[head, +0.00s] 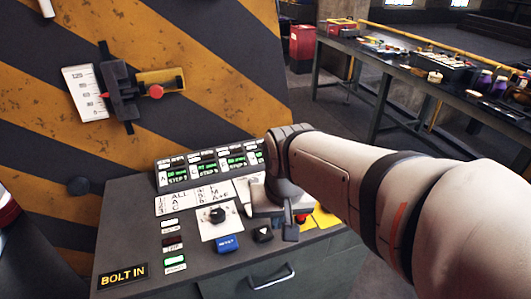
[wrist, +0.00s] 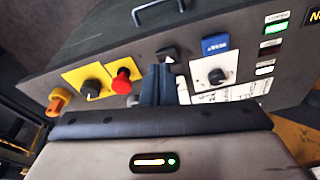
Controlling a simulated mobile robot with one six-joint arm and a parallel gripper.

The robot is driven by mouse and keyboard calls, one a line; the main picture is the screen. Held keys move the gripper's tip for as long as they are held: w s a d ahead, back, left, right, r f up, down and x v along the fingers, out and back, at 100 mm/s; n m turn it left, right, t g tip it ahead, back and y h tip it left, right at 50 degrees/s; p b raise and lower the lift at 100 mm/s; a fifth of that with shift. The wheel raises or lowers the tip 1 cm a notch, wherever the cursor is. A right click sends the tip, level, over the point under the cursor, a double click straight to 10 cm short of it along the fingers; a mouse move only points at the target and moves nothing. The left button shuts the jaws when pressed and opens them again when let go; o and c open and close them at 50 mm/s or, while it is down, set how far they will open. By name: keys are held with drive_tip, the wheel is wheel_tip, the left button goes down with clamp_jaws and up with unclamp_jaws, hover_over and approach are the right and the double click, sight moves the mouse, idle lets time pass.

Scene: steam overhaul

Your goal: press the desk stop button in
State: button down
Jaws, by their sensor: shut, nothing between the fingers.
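The desk stop button looks to be the red mushroom button (wrist: 122,82) on a yellow plate in the wrist view. In the head view only a bit of its red (head: 301,218) shows behind my gripper. My gripper (head: 291,233) is shut and empty, over the right part of the sloping desk panel (head: 118,240). In the wrist view its closed fingers (wrist: 157,84) are just right of the red button, between it and a white-plated selector knob (wrist: 216,76). A gap shows between fingers and button; I cannot tell how high the fingertips are above the panel.
A black knob (wrist: 92,88) and an orange-yellow switch (wrist: 58,101) lie beyond the red button. A black button (head: 263,234) and a blue button (head: 227,243) are close by. A striped wall (head: 225,60) rises behind the desk. A cluttered bench (head: 440,80) stands at back right.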

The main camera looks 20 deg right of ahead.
drive_tip(key=w+d+r+m+g+p, duration=0.2)
drive_tip(key=w+d+r+m+p, duration=0.2)
drive_tip(key=w+d+m, duration=0.7)
drive_tip(key=r+m, duration=0.1)
drive_tip(key=m, duration=0.3)
drive_tip(key=shift+w+d+g, duration=0.2)
drive_tip(key=shift+d+g, duration=0.1)
drive_tip(key=shift+g, duration=0.1)
drive_tip(key=f+p, duration=0.1)
drive_tip(key=f, duration=0.6)
drive_tip(key=f+p, duration=0.1)
drive_tip(key=f, duration=0.5)
drive_tip(key=shift+s+a+f, duration=0.15)
drive_tip(key=shift+s+f, duration=0.05)
drive_tip(key=shift+f, duration=0.2)
